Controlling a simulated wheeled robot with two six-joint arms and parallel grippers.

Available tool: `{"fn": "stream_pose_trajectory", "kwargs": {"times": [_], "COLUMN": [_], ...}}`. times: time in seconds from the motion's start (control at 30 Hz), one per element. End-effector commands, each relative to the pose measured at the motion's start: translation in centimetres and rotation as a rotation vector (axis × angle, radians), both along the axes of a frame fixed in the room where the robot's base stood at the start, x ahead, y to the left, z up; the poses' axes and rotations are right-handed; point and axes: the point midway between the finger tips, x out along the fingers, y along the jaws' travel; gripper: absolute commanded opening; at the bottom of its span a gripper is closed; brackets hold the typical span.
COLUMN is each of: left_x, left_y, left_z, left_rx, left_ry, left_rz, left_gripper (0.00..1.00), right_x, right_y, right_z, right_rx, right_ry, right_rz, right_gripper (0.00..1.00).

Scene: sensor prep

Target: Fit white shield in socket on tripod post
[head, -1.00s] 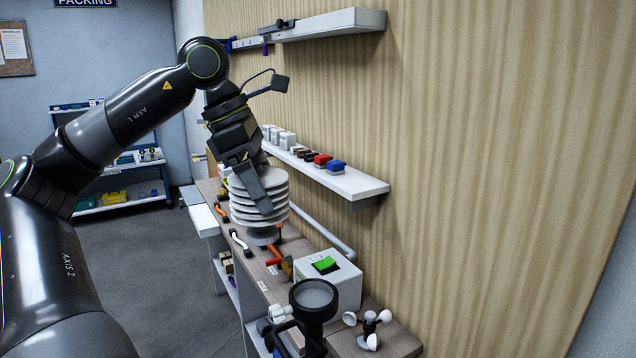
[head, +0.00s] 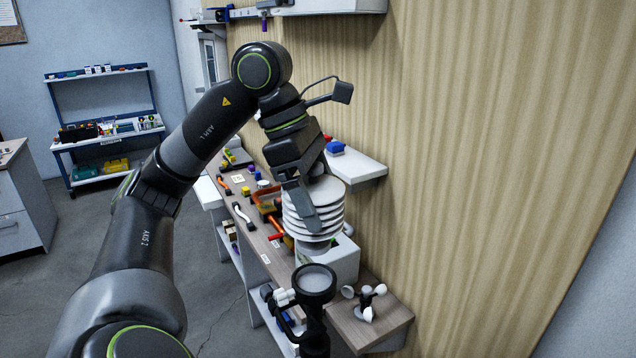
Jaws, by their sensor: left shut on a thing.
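The white shield (head: 326,192), a stack of round white plates, is held in the air in my left gripper (head: 309,222). The gripper is shut on it, with one finger lying across the front of the plates. The tripod post's black socket (head: 316,281), a round cup with a grey inside, stands below and slightly left of the shield. The shield is apart from the socket, above and behind it in the picture. My right gripper is not in view.
A white box (head: 343,262) stands on the bench behind the socket, partly hidden by the shield. A small cup anemometer (head: 364,300) stands right of the socket. Tools and an orange bin (head: 266,200) lie further back. A wall shelf (head: 358,168) is close behind the gripper.

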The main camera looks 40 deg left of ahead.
Motion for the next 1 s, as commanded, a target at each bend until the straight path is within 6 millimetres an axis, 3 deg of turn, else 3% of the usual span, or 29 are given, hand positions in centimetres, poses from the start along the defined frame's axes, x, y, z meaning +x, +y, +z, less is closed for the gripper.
{"fn": "stream_pose_trajectory", "kwargs": {"times": [0.27, 1.0], "left_x": [0.0, 0.0], "left_y": [-0.1, -0.1], "left_z": [-1.3, -7.7], "left_rx": [0.0, 0.0], "left_ry": [0.0, 0.0], "left_rz": [-0.002, -0.001], "left_gripper": [0.57, 0.57], "right_x": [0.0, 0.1], "right_y": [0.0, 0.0], "right_z": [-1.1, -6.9], "right_rx": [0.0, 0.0], "right_ry": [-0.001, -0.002], "right_rz": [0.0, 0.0], "right_gripper": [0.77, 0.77]}}
